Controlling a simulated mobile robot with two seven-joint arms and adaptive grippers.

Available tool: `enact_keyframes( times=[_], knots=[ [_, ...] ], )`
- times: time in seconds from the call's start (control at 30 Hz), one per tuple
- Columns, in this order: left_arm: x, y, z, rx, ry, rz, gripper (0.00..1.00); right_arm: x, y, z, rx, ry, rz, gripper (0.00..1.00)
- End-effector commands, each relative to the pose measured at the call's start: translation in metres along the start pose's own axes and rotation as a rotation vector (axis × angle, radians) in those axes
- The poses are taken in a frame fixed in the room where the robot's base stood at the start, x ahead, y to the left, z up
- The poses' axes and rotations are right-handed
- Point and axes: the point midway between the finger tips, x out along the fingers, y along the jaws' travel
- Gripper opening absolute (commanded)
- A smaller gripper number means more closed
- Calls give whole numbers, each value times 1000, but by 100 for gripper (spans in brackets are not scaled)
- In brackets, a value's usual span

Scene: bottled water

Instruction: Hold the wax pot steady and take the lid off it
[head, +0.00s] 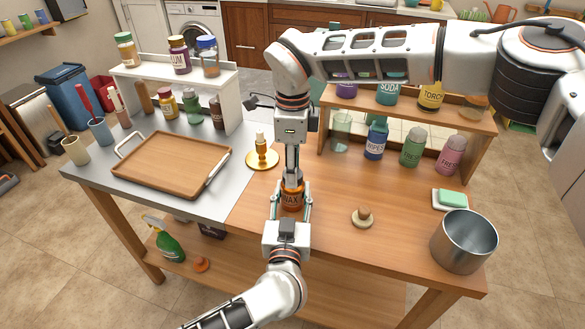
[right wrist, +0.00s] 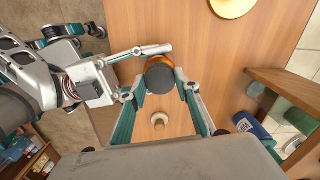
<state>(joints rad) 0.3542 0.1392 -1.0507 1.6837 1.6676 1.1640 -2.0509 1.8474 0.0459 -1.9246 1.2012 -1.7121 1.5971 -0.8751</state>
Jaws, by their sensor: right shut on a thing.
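The wax pot (head: 291,198), an amber jar with a dark label, stands on the wooden table. Its amber side also shows in the right wrist view (right wrist: 158,61). Its dark round lid (right wrist: 161,79) is on top. My right gripper (head: 292,176) comes down from above and is shut on the lid, with a finger at each side of it in the right wrist view (right wrist: 163,82). My left gripper (head: 291,203) reaches in from the front, one finger on each side of the pot. Whether those fingers press on the pot is unclear.
A small wooden-knobbed disc (head: 362,217) lies right of the pot. A gold candle holder (head: 262,158) stands behind left. A metal bucket (head: 463,243) and soap dish (head: 450,200) are at the right. A wooden tray (head: 172,163) lies left. A bottle shelf (head: 408,105) stands behind.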

Motion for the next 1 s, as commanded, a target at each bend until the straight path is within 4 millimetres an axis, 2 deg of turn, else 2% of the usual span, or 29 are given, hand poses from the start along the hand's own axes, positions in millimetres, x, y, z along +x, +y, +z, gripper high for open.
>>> enact_keyframes(
  times=[0.3, 0.5, 1.0],
  knots=[
    [0, 0, 1, 0, -1, 0, 0, 0, 1, 0, -567, 0, 2, 6],
    [0, 0, 1, 0, -1, 0, 0, 0, 1, 0, -796, 0, 2, 6],
    [0, 0, 0, 0, -1, 0, 0, 0, 1, 0, -808, 0, 2, 6]
  ],
)
